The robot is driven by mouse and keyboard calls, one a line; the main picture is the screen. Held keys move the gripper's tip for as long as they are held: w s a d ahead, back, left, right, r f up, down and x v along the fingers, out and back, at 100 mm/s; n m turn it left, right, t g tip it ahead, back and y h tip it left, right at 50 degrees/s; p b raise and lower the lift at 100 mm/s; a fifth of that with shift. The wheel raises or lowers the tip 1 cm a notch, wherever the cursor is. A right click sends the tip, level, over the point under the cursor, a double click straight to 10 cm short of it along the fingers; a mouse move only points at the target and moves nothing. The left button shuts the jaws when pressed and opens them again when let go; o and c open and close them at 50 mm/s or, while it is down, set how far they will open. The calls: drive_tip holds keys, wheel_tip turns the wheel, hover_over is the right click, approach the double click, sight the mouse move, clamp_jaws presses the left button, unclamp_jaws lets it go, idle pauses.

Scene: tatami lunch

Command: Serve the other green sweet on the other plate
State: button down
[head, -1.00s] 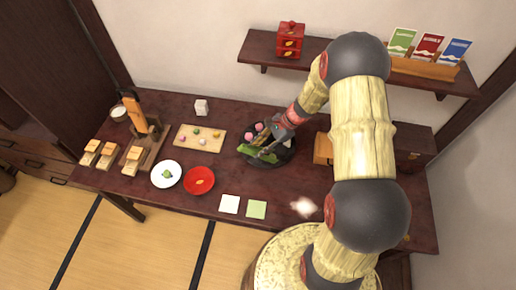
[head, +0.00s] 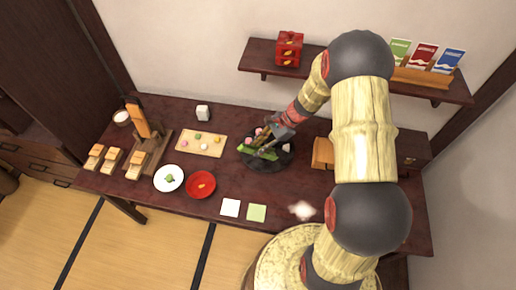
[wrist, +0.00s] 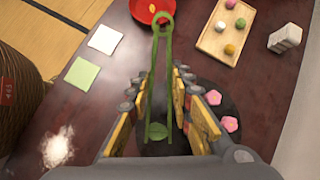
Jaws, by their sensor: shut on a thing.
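In the head view my gripper (head: 270,139) is over that dish. One green sweet (head: 170,178) sits on the white plate (head: 160,185). Another green sweet (head: 197,136) lies on the wooden tray (head: 211,153) with a pink, a yellow and a white sweet; it also shows in the wrist view (wrist: 230,4). The red plate (head: 193,192) bears a small orange leaf shape and no sweet.
White and green paper squares (head: 257,213) lie at the front edge. A shelf (head: 262,58) hangs above.

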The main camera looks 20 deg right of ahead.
wheel_tip(320, 180, up, 7)
drive_tip(key=p, duration=0.4)
drive_tip(key=shift+r+p, duration=0.15)
drive_tip(key=shift+p, duration=0.25)
drive_tip(key=shift+f, duration=0.2)
